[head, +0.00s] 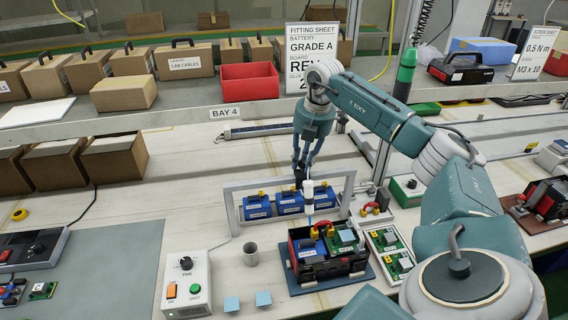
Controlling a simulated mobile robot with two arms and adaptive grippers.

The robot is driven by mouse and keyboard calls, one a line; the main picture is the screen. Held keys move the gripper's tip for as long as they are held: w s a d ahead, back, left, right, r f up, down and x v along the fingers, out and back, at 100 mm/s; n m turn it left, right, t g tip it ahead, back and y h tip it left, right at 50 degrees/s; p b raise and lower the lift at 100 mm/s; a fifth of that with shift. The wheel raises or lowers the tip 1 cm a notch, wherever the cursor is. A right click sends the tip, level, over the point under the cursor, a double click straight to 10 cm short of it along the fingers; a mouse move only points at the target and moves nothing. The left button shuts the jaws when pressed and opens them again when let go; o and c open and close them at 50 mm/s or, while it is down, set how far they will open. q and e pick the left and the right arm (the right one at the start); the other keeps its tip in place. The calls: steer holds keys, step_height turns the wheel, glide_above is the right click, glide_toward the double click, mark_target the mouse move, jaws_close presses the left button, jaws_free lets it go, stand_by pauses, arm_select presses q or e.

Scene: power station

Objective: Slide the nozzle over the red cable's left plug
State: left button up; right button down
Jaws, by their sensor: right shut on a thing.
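My right gripper (303,180) is shut on a white dispenser (308,198) with a thin blue nozzle (309,219) pointing down. The nozzle tip is above the left part of an open black-and-red case (322,265). In the case, a red cable (322,226) arches up beside a blue battery (306,247) and a green board (346,240). The nozzle tip appears near the cable's left end; at this size I cannot tell whether they touch. The plug itself is too small to make out clearly. My left gripper is not in view.
A grey frame (231,208) with several blue batteries stands behind the case. A grey cup (250,254) and a control box (187,282) stand left of it. A tray of green boards (389,251) lies close on the right.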

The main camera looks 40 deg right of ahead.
steer(key=shift+s+d+r, duration=0.2)
steer(key=shift+s+d, duration=0.05)
steer(key=shift+d, duration=0.5)
steer(key=c, duration=1.7)
jaws_free()
steer(key=shift+o, duration=0.9)
steer(key=shift+a+f, duration=0.1)
step_height(320, 180, up, 12)
steer(key=s, duration=0.2)
steer(key=shift+s, duration=0.2)
steer(key=shift+f, duration=0.1)
